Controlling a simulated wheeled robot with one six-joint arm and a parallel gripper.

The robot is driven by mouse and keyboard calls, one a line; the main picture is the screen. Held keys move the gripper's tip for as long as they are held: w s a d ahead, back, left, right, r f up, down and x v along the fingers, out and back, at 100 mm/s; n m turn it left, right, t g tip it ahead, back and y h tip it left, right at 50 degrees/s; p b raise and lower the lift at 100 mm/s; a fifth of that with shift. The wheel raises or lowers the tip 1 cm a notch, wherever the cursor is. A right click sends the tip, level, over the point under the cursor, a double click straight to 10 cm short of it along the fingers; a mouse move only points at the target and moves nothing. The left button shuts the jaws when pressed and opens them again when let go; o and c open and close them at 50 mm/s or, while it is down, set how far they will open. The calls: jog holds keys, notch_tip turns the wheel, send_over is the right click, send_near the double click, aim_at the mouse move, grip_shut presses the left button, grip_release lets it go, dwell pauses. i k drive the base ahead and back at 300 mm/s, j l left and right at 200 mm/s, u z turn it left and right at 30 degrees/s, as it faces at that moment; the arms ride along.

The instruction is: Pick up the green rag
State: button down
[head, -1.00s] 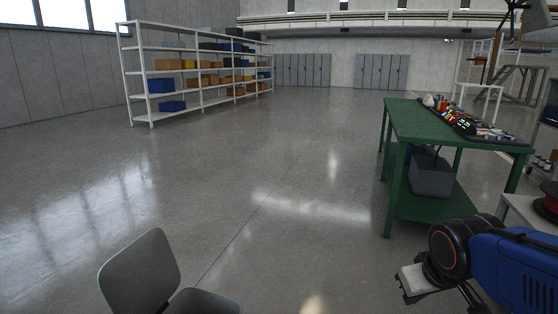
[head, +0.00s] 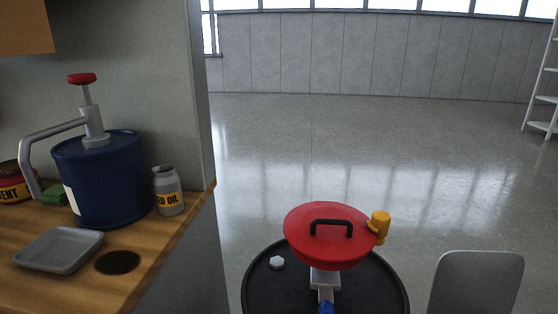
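A small green cloth-like thing (head: 55,194), most likely the green rag, lies on the wooden worktop (head: 165,236) at the left. It sits between a red-and-yellow can (head: 12,184) and a dark blue drum with a hand pump (head: 100,180). Part of it is hidden behind the pump's grey spout and the drum. My gripper does not show in the current head view, so its state cannot be seen.
A grey tray (head: 58,250) and an oil bottle (head: 168,190) stand on the worktop, near a dark round patch. A red lid (head: 325,238) with a black handle is above a black round top (head: 262,290). A grey chair (head: 476,284) stands right; open floor lies beyond.

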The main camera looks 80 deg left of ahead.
aim_at(57, 194)
jog(key=u, duration=0.45)
jog(key=k+j+u, duration=0.15)
jog(key=u, duration=0.7)
jog(key=j+u, duration=0.15)
jog(key=u, duration=0.3)
jog(key=k+j+u, duration=0.1)
jog(key=u, duration=0.3)
jog(key=j+u, duration=0.15)
jog(key=u, duration=0.3)
jog(key=j+u, duration=0.1)
jog(key=u, duration=0.35)
jog(key=k+l+u, duration=0.1)
jog(key=l+u, duration=0.2)
jog(key=k+l+u, duration=0.15)
jog(key=l+u, duration=0.15)
jog(key=i+j+z, duration=0.1)
jog(key=j, duration=0.25)
jog(key=i+j+z, duration=0.1)
jog(key=i+j, duration=0.15)
jog(key=i+j+z, duration=0.1)
jog(key=j, duration=0.35)
jog(key=j+z, duration=0.25)
jog(key=z, duration=0.15)
jog(key=j+z, duration=0.35)
jog(key=l, duration=0.15)
